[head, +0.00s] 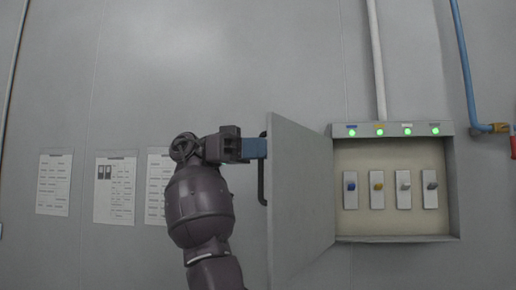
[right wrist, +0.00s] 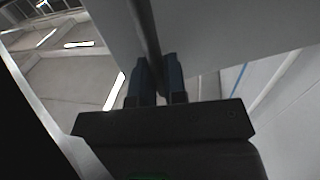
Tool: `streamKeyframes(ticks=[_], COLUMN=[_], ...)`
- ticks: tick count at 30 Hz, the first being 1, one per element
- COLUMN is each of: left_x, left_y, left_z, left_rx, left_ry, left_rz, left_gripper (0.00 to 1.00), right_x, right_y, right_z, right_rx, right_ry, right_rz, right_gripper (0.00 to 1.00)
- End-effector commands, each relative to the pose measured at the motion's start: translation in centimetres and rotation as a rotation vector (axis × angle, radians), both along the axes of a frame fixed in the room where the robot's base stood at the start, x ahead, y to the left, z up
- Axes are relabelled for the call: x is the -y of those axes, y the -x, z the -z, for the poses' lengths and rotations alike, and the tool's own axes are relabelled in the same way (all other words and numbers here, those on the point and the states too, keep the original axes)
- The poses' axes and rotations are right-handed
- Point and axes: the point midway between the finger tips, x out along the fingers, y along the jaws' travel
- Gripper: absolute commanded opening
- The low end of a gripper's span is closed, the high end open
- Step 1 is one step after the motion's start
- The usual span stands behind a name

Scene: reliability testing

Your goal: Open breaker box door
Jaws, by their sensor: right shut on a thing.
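The grey breaker box (head: 396,238) is on the wall at the right of the head view. Its door (head: 302,205) stands open, swung out to the left from the box's left side. A dark bar handle (head: 262,186) is on the door's outer face, near its free edge. My right gripper (head: 262,148) is shut on the handle's upper part. In the right wrist view the blue fingers (right wrist: 160,78) sit on both sides of the dark handle bar (right wrist: 147,35), with the door panel (right wrist: 215,40) behind. My left gripper is not in view.
Inside the box are several coloured switches (head: 377,188), with green lights (head: 407,131) above. A white conduit (head: 376,60) runs up from the box. A blue pipe (head: 464,60) is at the right. Paper sheets (head: 115,190) hang on the wall at the left.

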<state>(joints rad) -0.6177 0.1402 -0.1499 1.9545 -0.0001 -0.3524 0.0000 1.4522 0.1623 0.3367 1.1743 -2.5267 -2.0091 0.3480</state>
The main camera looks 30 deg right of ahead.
Motion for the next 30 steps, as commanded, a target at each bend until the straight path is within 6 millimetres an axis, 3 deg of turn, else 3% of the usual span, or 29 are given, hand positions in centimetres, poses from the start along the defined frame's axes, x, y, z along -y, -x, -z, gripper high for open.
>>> streamKeyframes(ticks=[10,11,15,30], left_x=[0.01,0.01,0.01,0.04], left_y=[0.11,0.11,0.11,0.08], left_z=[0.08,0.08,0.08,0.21], left_rx=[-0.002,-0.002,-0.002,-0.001], left_ry=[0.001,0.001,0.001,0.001], left_rz=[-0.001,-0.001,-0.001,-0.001], left_gripper=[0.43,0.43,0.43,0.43], right_x=[0.09,0.09,0.07,0.42], right_y=[0.01,0.01,0.01,0.16], right_z=[-0.02,-0.03,-0.01,0.04], right_rx=[-0.002,-0.002,-0.002,0.000], right_ry=[-0.005,-0.005,-0.004,-0.001], right_rz=[0.001,0.001,0.001,0.001], right_gripper=[0.00,0.15,0.36,0.36])
